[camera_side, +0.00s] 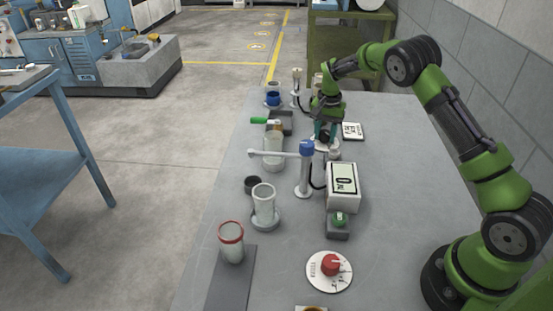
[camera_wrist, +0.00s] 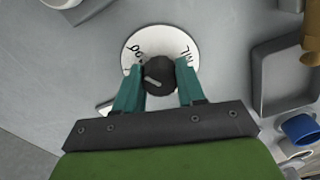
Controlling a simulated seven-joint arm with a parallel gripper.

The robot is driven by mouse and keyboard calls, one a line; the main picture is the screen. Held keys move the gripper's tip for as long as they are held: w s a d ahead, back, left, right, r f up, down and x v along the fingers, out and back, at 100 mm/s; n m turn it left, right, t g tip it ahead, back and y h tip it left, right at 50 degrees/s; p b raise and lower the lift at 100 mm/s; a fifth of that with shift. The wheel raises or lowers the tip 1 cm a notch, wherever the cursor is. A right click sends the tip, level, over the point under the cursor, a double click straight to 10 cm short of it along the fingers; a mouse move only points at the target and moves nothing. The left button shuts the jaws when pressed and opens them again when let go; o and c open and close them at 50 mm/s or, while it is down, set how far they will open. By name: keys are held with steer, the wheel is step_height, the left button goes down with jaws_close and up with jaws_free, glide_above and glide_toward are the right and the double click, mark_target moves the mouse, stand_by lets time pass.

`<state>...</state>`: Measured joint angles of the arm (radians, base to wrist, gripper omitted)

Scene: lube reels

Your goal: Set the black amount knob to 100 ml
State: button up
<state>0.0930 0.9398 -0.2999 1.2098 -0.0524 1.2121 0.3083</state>
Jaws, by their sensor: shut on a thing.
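The black amount knob (camera_wrist: 159,74) stands on a round white dial plate (camera_wrist: 133,36) with dark lettering, of which "ML" can be read in part. A light pointer mark shows on the knob's top. My gripper (camera_wrist: 160,85) has its two teal fingers shut on the knob from both sides. In the side view, my gripper (camera_side: 325,129) reaches down onto the same dial at the far part of the table, and the fingers hide most of the knob. The fingers also cover part of the dial's scale, so the setting cannot be read.
The grey table (camera_side: 400,190) holds a white display box (camera_side: 343,186) reading 0, a green button (camera_side: 340,219), a red knob on a dial (camera_side: 330,265), a blue-topped dispenser post (camera_side: 306,170), a glass beaker (camera_side: 263,203) and a red-rimmed cup (camera_side: 231,243). A white sign (camera_side: 352,131) lies beside my gripper.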

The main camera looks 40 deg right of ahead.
mark_target(326, 131)
steer(key=o, duration=1)
steer(key=shift+o, duration=0.2)
steer(key=shift+r, duration=0.1)
step_height(326, 131, up, 17)
steer(key=s+a+r+n+t, duration=0.2)
steer(key=s+a, duration=0.3)
steer(key=s, duration=0.4)
steer(key=s+a+r+n+t+y, duration=0.1)
steer(key=s+a+r+n+t, duration=0.1)
steer(key=s+a, duration=0.4)
steer(key=s+a+r+n+t+y, duration=0.1)
steer(key=s+a, duration=0.5)
steer(key=s, duration=0.7)
steer(key=r+n+t, duration=0.1)
steer(key=n+t, duration=0.1)
steer(key=n, duration=0.1)
steer(key=shift+s+a, duration=0.15)
steer(key=shift+s, duration=0.2)
